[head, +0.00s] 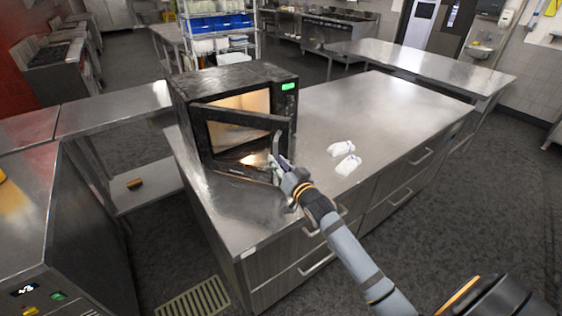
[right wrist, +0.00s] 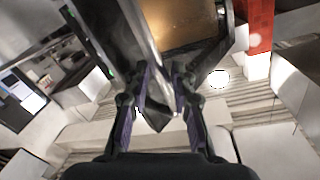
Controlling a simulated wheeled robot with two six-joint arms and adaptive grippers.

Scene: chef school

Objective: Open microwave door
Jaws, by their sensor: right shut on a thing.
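The black microwave (head: 235,85) stands on a steel-topped counter, with a green display at its upper right front. Its door (head: 240,130) is swung partly open, and the lit, warm-coloured inside shows behind it. My right gripper (head: 281,163) is at the door's free right edge, shut on the door handle (head: 276,146). In the right wrist view the gripper (right wrist: 160,95) has its two fingers on either side of the long handle (right wrist: 137,35), with the lit inside (right wrist: 185,22) beyond. My left gripper is not in view.
Two small white items (head: 345,158) lie on the counter (head: 375,105) right of the microwave. Drawers with bar handles (head: 318,265) line the counter's front. A shelf rack with blue bins (head: 220,25) stands behind. The counter's right part is clear.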

